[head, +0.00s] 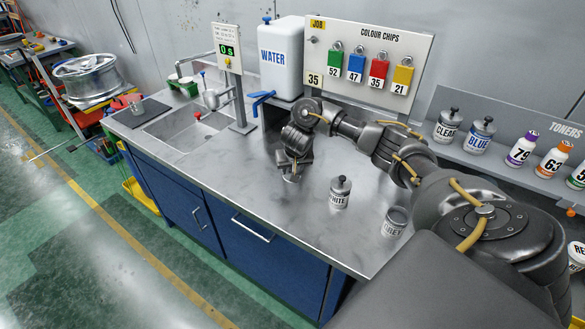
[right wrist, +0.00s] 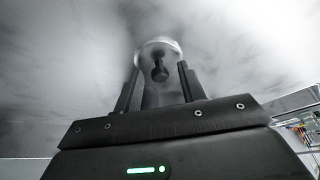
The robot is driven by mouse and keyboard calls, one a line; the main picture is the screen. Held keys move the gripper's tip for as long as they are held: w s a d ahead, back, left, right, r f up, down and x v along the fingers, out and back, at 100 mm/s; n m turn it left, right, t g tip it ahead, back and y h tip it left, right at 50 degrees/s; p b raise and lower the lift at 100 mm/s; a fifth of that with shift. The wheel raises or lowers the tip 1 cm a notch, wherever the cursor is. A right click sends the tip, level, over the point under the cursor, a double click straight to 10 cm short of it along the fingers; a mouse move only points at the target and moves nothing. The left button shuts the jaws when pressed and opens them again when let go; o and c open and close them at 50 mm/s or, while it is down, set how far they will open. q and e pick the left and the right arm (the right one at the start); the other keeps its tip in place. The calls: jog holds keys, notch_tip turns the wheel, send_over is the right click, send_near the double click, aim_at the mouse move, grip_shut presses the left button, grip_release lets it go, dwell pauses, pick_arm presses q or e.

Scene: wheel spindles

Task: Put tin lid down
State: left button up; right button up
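The tin lid (right wrist: 158,49), a pale disc with a black knob, shows just past my right fingertips in the right wrist view. In the head view the lid (head: 291,179) is low under the gripper and appears to rest on the steel worktop (head: 245,188). My right gripper (head: 292,168) points down over it; in the wrist view its fingers (right wrist: 160,72) stand apart on both sides of the knob, with gaps. An open tin labelled GREY (head: 394,222), without a lid, stands near the front right edge. My left gripper is not in view.
A lidded WHITE tin (head: 340,193) stands between the gripper and the open tin. A sink (head: 188,131), a water container (head: 281,60) and a colour chip board (head: 366,62) are behind. Toner bottles line a shelf (head: 500,160) at right. The worktop's front left is clear.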

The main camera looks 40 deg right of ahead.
jog(key=shift+r, duration=0.2)
jog(key=p+v, duration=0.7)
jog(key=v, duration=0.5)
jog(key=shift+p, duration=0.4)
jog(key=shift+f, duration=0.1)
